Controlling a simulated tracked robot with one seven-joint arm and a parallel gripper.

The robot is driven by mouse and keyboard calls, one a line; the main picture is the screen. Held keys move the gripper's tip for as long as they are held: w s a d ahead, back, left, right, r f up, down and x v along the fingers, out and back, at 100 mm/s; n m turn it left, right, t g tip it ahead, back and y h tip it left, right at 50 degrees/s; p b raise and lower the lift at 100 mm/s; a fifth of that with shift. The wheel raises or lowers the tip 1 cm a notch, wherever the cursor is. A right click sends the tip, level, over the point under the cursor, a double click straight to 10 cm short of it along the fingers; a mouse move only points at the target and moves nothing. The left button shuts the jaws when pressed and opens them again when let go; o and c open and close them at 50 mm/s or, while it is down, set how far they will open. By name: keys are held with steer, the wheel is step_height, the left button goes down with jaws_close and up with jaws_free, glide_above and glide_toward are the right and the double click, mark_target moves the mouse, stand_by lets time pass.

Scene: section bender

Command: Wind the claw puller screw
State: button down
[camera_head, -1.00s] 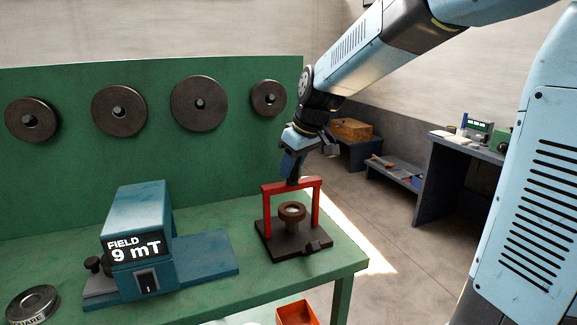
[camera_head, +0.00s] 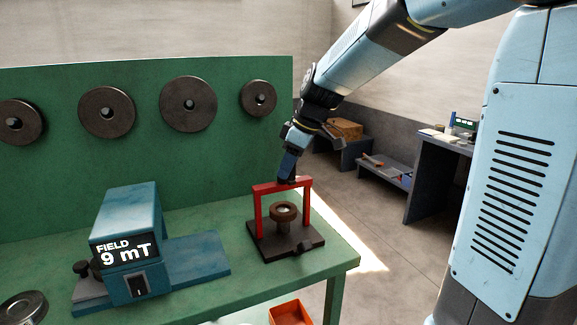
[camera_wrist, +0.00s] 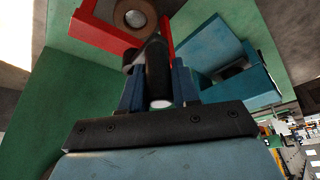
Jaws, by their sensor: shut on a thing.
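The claw puller is a red frame (camera_head: 307,207) standing upright on a dark base plate (camera_head: 268,247) on the green bench. A brown ring-shaped part (camera_head: 284,213) with a pale centre sits on the base under the crossbar. My gripper (camera_head: 287,179) is above the crossbar, pointing down. In the wrist view its two blue fingers (camera_wrist: 158,90) are shut on the dark screw handle (camera_wrist: 156,65), a rounded bar in front of the red frame (camera_wrist: 103,28). The screw's lower part and its thread are largely hidden.
A blue field meter (camera_head: 128,240) reading "FIELD 9 mT" stands left of the puller. Several dark discs hang on the green back panel (camera_head: 60,170). A round tin (camera_head: 22,308) lies at front left. An orange bin (camera_head: 290,313) is below the bench's front edge.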

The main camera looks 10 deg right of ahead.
steer(key=shift+w+d+r, duration=0.1)
steer(key=shift+w+d, duration=0.05)
steer(key=shift+d, duration=0.15)
steer(key=c, duration=1.1)
jaws_free()
steer(key=shift+o, duration=0.9)
steer(key=v, duration=1.3)
steer(key=shift+r, duration=0.2)
steer(key=shift+d, duration=0.15)
steer(key=s+d+f+m+t+h, duration=0.1)
steer(key=s+d+f+m, duration=0.1)
steer(key=s, duration=0.5)
steer(key=s+d+f+m+t+h, duration=0.1)
steer(key=s+d+f+m, duration=0.2)
steer(key=s+m, duration=0.3)
steer(key=s+d+f+m+t+h, duration=0.1)
steer(key=s+d+f+m+h, duration=0.1)
steer(key=s+f+m, duration=0.3)
steer(key=s+d, duration=0.1)
steer(key=s, duration=0.2)
steer(key=shift+s+d+t, duration=0.25)
steer(key=shift+t, duration=0.15)
